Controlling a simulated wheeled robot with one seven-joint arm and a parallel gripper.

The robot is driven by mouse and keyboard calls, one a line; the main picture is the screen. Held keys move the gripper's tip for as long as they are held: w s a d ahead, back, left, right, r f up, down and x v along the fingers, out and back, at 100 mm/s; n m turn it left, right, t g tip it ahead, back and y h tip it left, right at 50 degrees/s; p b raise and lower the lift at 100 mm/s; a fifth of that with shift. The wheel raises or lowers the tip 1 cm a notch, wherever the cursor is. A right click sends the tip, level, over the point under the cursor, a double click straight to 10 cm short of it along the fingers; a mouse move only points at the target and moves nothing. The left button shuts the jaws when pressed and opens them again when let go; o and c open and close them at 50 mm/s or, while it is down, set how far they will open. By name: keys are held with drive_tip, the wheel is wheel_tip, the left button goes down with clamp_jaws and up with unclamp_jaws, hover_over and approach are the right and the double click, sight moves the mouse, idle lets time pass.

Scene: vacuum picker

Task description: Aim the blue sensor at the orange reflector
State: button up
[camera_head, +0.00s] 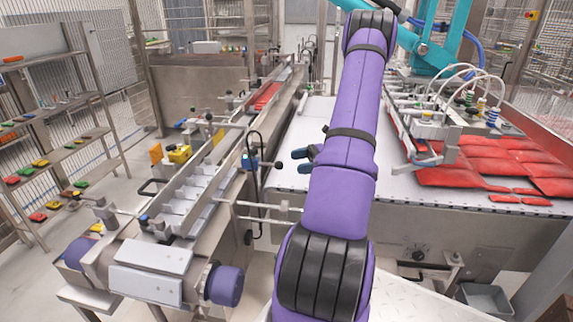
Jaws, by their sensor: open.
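The blue sensor (250,162) is a small blue block with a black cable looping above it, mounted on the right side of the narrow conveyor. An orange plate, which looks like the orange reflector (155,153), stands on the conveyor's left side, beside a yellow block. I cannot tell exactly where the sensor points. My gripper (297,160) shows just left of my purple arm, over the white belt's near left edge. Its dark fingers point left toward the sensor, open and apart from it. The gripper's body is partly hidden behind my arm.
The narrow conveyor (190,203) with metal rails runs away on the left. The white belt (290,182) carries red packs (485,163) on the right, under a teal robot (440,45) with suction cups. A horizontal rod (268,206) juts out below the sensor. Shelves stand far left.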

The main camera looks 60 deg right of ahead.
drive_tip(key=shift+v, duration=1.75)
drive_tip(key=w+a+r+n+g+h, duration=0.2)
drive_tip(key=w+a+r+n+g, duration=0.15)
drive_tip(key=a+r, duration=0.35)
drive_tip(key=w+a+r+n+g+h, duration=0.15)
drive_tip(key=a+r+n+g, duration=0.3)
drive_tip(key=a, duration=0.45)
drive_tip(key=w+a+r+n+g+h, duration=0.1)
drive_tip(key=w+a+r+n+g, duration=0.2)
drive_tip(key=a+r, duration=0.4)
drive_tip(key=s+a+r+n+t+h, duration=0.1)
drive_tip(key=s+a+r+n+h, duration=0.2)
drive_tip(key=a, duration=0.3)
drive_tip(key=s+a+r+n+t+h, duration=0.2)
drive_tip(key=s+a+r+n+h, duration=0.1)
drive_tip(key=s+a+n, duration=0.2)
drive_tip(key=s+a+r+n+t+h, duration=0.1)
drive_tip(key=s+a+r+n+h, duration=0.1)
drive_tip(key=a, duration=0.6)
drive_tip(key=s+n+h, duration=0.1)
drive_tip(key=s+n, duration=0.1)
drive_tip(key=shift+s+a+r+n+t, duration=0.2)
drive_tip(key=shift+a+r+n+t, duration=0.1)
drive_tip(key=shift+r+n, duration=0.1)
drive_tip(key=shift+c, duration=0.2)
